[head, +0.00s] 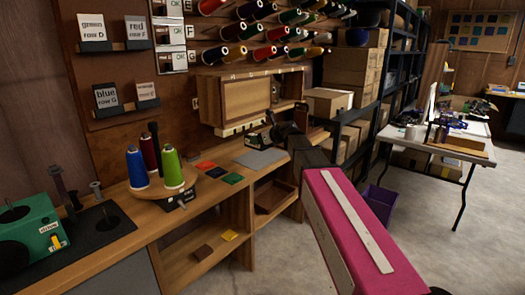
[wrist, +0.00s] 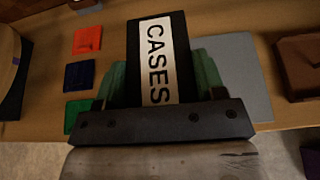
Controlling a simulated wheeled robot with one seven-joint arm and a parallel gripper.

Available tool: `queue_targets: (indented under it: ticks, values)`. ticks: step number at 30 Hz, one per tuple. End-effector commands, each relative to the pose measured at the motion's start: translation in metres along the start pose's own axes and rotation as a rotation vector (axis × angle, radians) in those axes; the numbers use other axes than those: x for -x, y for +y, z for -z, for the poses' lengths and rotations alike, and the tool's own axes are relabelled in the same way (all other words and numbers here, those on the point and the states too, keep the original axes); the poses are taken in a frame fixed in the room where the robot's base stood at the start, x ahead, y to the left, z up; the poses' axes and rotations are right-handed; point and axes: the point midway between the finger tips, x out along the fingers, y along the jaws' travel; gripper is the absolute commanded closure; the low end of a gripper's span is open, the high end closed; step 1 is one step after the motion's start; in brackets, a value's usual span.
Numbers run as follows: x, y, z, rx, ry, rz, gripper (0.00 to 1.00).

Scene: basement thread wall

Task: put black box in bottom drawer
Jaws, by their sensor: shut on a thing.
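The black box (wrist: 134,50) has a white label reading CASES. In the wrist view it sits between the green-sided fingers of my gripper (wrist: 158,80), which is shut on it. In the head view the black box (head: 257,141) is over the workbench near the grey mat, partly hidden by my dark gripper (head: 275,132). I cannot tell whether it touches the bench. A brown open drawer or tray (head: 268,207) shows below the bench top, right of the lower shelf; its inside is only partly visible.
A grey mat (head: 262,158) and red, blue and green squares (head: 205,166) lie on the bench. Thread cones (head: 172,168) stand on a round wooden stand to the left. A wooden cabinet (head: 247,103) hangs above the bench. A purple bin (head: 380,203) stands on the floor.

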Motion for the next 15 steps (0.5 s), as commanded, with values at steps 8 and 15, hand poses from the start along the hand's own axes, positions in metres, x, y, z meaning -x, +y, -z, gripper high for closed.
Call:
queue_targets:
  ticks: [8,15]
  values:
    - [-0.026,-0.04,0.016,-0.001,0.0,0.0,0.66]
    - [-0.031,-0.043,0.027,-0.001,0.0,-0.001,0.66]
